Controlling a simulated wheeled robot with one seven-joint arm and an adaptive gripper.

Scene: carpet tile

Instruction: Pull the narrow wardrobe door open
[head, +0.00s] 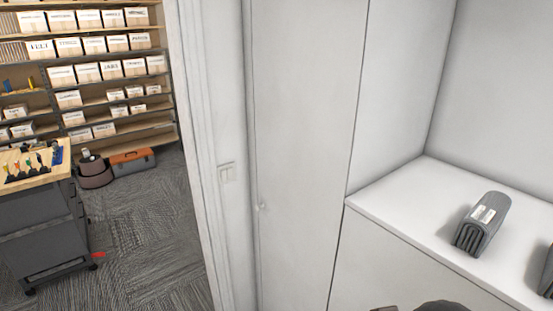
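The narrow wardrobe door (306,150) is a tall white panel in the middle of the head view. It looks shut, lying flush between the wall on its left and the white cabinet on its right. A small pale handle or knob (262,207) shows faintly near its left edge. The top and bottom of the door are cut off by the picture. My gripper cannot be made out; only a dark rounded shape and a brownish piece, perhaps part of my arm, show at the bottom edge, right of the door.
Further left is carpeted floor (150,235) with a workbench (38,215) and box-filled shelves (85,60).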

